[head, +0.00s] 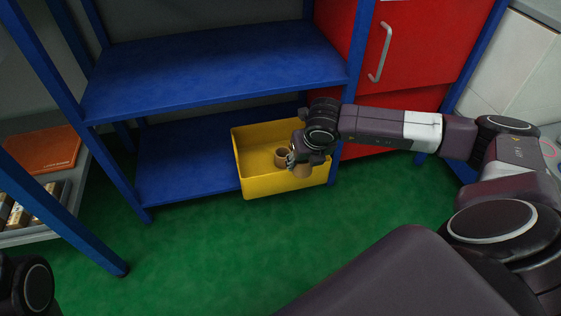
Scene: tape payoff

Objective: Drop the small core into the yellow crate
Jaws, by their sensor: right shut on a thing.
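The yellow crate (286,184) stands at the front of the low blue shelf, its open top facing up. My right gripper (290,160) is over the crate's opening, its fingers pointing left and down. It is shut on a small brown core (282,156), a short hollow tube at its fingertips. A second brown round piece (303,170) shows just below the gripper, partly hidden by it; I cannot tell if it lies in the crate. The gripper hides part of the crate's inside. My left gripper is out of view.
The blue shelf unit (215,65) has an upper board above and behind the crate. A blue post and a red cabinet (425,50) stand to the right. A grey shelf with an orange box (42,150) is at left. The green floor (200,250) in front is clear.

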